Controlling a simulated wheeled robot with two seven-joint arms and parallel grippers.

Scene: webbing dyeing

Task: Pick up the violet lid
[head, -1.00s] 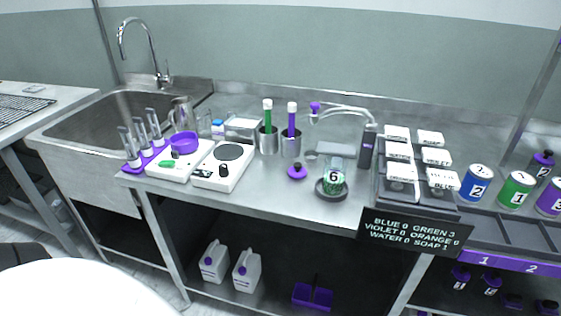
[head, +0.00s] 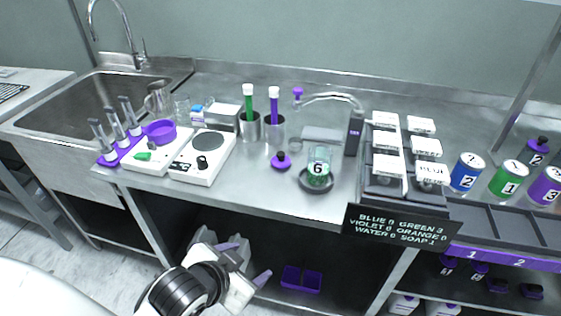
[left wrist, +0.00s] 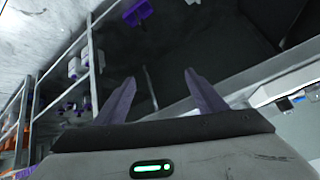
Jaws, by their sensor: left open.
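The violet lid (head: 281,161), a small disc with a dark knob on top, lies on the steel counter (head: 240,190). It sits left of the glass beaker marked 6 (head: 318,167) and right of the white hotplate. My left gripper (head: 246,262) is open and empty, in front of the counter and below its top, well apart from the lid. In the left wrist view its two violet fingers (left wrist: 160,98) are spread with nothing between them. That view looks at the dark under-counter space; I cannot make out the lid there. My right gripper is not in view.
The hotplate (head: 208,144), a scale with a violet bowl (head: 161,131) and a violet tube rack (head: 121,150) stand on the left. Metal cups with green and violet tubes stand behind the lid. A black sign (head: 400,229) hangs at the right front edge.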

